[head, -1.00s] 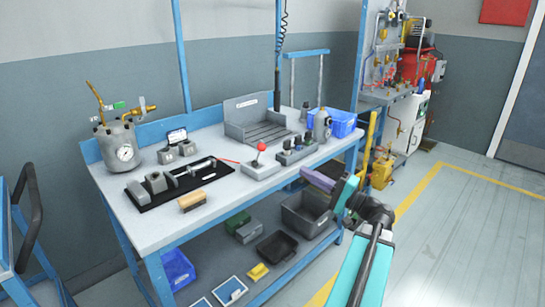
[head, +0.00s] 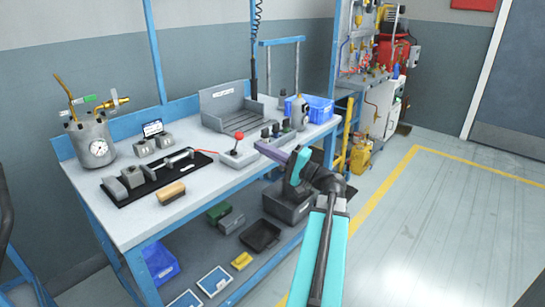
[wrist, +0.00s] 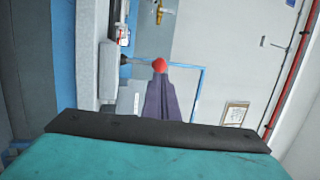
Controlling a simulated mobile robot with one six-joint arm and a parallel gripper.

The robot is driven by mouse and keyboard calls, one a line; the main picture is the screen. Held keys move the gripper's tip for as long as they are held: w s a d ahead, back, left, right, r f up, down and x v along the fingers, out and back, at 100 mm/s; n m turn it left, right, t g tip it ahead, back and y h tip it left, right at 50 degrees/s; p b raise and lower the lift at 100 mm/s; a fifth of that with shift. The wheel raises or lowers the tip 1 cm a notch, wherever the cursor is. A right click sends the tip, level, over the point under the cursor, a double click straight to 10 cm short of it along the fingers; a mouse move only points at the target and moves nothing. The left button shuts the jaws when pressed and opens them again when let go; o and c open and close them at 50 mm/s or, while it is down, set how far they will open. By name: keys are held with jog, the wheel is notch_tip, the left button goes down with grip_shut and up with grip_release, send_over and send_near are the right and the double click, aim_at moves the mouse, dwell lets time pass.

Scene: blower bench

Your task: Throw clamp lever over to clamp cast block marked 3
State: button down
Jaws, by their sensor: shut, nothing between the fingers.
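A lever with a red ball knob (head: 239,135) stands on a small grey base (head: 240,157) at the bench's front edge. The knob also shows in the wrist view (wrist: 160,64), just beyond my fingertips. My gripper (head: 258,146) is shut and empty, with its purple fingers (wrist: 165,100) pointing at the knob. I cannot tell whether they touch it. Grey cast blocks (head: 131,176) sit on a black plate (head: 205,160) to the left, beside a silver rod with a thin red end. No number on a block is readable.
A pressure vessel with a gauge (head: 93,143) stands at the bench's left end. A grey tray (head: 228,108), a row of dark knobs (head: 275,135), a bottle (head: 299,112) and a blue bin (head: 318,107) stand to the right. A wooden-backed brush (head: 171,193) lies at the front edge.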

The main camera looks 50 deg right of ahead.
aim_at(237, 142)
jog(key=shift+x, duration=2.7)
